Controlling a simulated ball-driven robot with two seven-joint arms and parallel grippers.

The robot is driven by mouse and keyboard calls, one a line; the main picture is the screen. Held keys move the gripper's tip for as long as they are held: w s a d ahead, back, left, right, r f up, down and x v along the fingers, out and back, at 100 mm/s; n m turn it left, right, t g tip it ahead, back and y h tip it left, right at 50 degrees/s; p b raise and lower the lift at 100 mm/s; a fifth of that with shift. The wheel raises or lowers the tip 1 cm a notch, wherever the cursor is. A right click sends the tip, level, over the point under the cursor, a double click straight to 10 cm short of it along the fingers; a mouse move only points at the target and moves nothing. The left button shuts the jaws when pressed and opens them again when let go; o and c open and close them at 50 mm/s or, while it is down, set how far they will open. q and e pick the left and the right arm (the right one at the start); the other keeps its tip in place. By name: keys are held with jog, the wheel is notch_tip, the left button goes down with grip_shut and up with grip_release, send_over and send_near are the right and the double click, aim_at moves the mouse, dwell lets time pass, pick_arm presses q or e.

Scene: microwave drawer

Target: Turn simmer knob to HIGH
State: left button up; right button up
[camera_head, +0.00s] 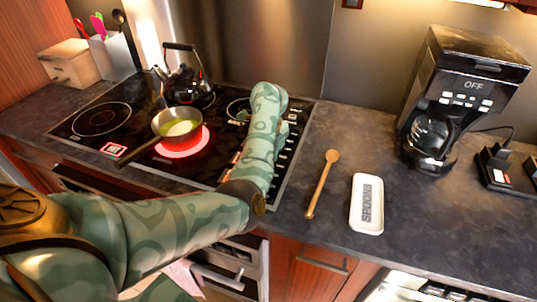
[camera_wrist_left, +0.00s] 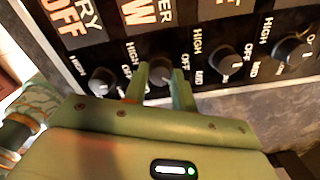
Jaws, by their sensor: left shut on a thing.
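In the left wrist view, my left gripper (camera_wrist_left: 159,76) is shut on a round dark knob (camera_wrist_left: 160,68), one finger on each side of it. The panel label above this knob is cut off; it ends in "ER" with a large "W" below, which fits simmer at LOW. The marks HIGH and OFF are printed beside the knob. The knob's pointer is hard to make out between the fingers.
More knobs sit on both sides, one at left (camera_wrist_left: 101,80) and others at right (camera_wrist_left: 226,62) (camera_wrist_left: 292,47). A pan (camera_head: 168,133) stands on a glowing red burner (camera_head: 184,149), with a kettle (camera_head: 186,84) behind. A wooden spoon (camera_head: 321,186) and spoon rest (camera_head: 367,222) lie right of the stove.

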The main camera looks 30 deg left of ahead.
pick_arm(q)
jog(key=m+p, duration=0.1)
jog(key=m, duration=0.3)
jog(key=shift+r+m, duration=0.15)
jog(key=shift+m, duration=0.15)
jog(key=m+p, duration=0.2)
jog(key=m, duration=0.2)
jog(key=shift+m, duration=0.3)
jog(key=m+p, duration=0.2)
jog(key=m, duration=0.2)
jog(key=shift+w+r, duration=0.1)
jog(key=m+p, duration=0.2)
jog(key=m, duration=0.3)
jog(key=m+p, duration=0.2)
jog(key=m, duration=0.2)
jog(key=shift+m, duration=0.3)
jog(key=m+p, duration=0.1)
jog(key=m, duration=0.3)
jog(key=shift+p, duration=0.4)
jog(key=m, duration=0.4)
jog(key=shift+p, duration=0.35)
jog(key=shift+m, duration=1.8)
